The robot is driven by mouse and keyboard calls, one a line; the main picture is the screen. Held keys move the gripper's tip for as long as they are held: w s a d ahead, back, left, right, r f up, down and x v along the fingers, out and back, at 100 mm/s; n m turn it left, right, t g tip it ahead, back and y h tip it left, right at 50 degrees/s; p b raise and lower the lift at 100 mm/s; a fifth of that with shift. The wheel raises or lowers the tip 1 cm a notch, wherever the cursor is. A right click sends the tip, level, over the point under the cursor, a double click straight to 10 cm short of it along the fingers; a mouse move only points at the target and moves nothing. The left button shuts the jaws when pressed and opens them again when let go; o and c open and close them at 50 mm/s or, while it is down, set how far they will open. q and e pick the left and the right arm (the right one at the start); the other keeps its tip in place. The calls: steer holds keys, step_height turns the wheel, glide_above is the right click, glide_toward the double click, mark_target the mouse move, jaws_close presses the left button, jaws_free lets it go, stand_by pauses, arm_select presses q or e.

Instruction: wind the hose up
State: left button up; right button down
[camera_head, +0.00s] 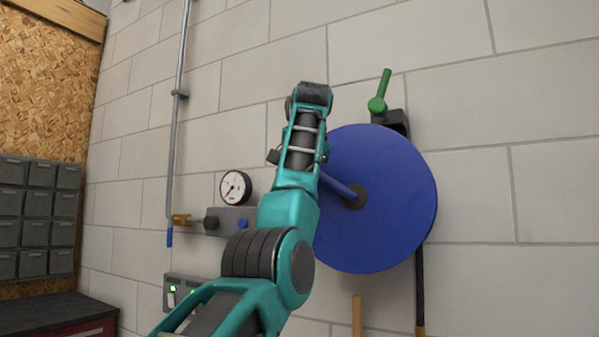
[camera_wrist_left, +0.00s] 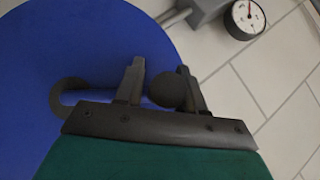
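The blue hose reel (camera_head: 390,215) is a large disc on the wall, with a dark hub (camera_head: 355,196) and a blue crank bar (camera_head: 338,185) running up-left behind my arm. A black hose (camera_head: 420,285) hangs below the reel's right side, with a yellowish end at the picture's bottom edge. In the left wrist view, my left gripper (camera_wrist_left: 163,78) has its fingers on either side of a dark round crank knob (camera_wrist_left: 167,91), with almost no gap, against the blue disc. In the head view my own arm hides that gripper and the knob. My right gripper is out of view.
A pressure gauge (camera_head: 235,187) and grey fitting (camera_head: 236,220) sit on the wall left of the reel, beside a vertical pipe (camera_head: 178,110). A green lever (camera_head: 380,92) stands above the reel. Grey drawers (camera_head: 38,218) are at far left. The right wall is clear.

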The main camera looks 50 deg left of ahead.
arm_select(q)
steer(key=o, duration=0.3)
steer(key=shift+w+d, duration=0.15)
steer(key=shift+d, duration=0.25)
steer(key=shift+a, duration=0.1)
steer(key=shift+s+r, duration=0.2)
steer(key=b+v, duration=0.1)
steer(key=v, duration=1.1)
steer(key=shift+d, duration=0.45)
